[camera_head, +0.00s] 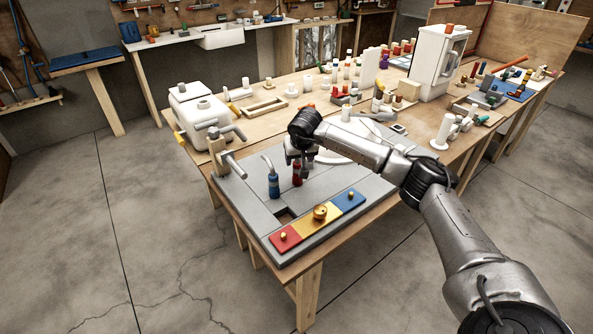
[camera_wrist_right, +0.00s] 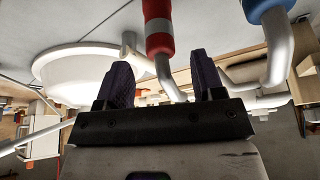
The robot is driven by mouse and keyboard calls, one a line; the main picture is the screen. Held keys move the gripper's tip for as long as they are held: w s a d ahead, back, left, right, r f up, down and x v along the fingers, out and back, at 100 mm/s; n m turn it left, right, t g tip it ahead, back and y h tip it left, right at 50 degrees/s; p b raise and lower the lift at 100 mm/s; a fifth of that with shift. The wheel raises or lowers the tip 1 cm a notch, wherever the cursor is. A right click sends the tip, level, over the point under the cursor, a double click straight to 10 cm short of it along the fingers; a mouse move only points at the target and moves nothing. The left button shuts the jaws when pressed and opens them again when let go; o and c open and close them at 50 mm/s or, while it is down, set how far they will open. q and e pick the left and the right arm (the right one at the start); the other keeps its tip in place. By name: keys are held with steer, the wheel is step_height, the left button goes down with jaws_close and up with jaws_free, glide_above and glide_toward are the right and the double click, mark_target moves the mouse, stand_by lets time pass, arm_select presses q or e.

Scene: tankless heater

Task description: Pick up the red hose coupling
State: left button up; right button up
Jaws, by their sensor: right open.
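The red hose coupling (camera_head: 297,174) stands upright on the grey board, just right of the blue coupling (camera_head: 274,187). My right gripper (camera_head: 300,155) is above the red coupling and partly covers its top. In the right wrist view the red coupling (camera_wrist_right: 158,30) has a pale band and a curved grey pipe. It shows beyond the open dark fingers (camera_wrist_right: 163,78), and its pipe appears between them. I cannot tell whether anything touches. The blue coupling (camera_wrist_right: 262,10) is to the right of the fingers there. My left gripper is not in view.
A red, yellow and blue strip (camera_head: 318,215) with brass knobs lies at the board's front edge. A white basin (camera_wrist_right: 85,65) is close to the gripper. A valve post with grey pipes (camera_head: 220,150) stands at the left. The back of the table is crowded.

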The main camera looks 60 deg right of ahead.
mark_target(298, 163)
steer(key=b+x, duration=0.1)
steer(key=x, duration=0.2)
steer(key=shift+w+f+b, duration=0.1)
steer(key=shift+f+b, duration=0.25)
steer(key=shift+x, duration=0.8)
jaws_close()
steer(key=shift+r, duration=0.1)
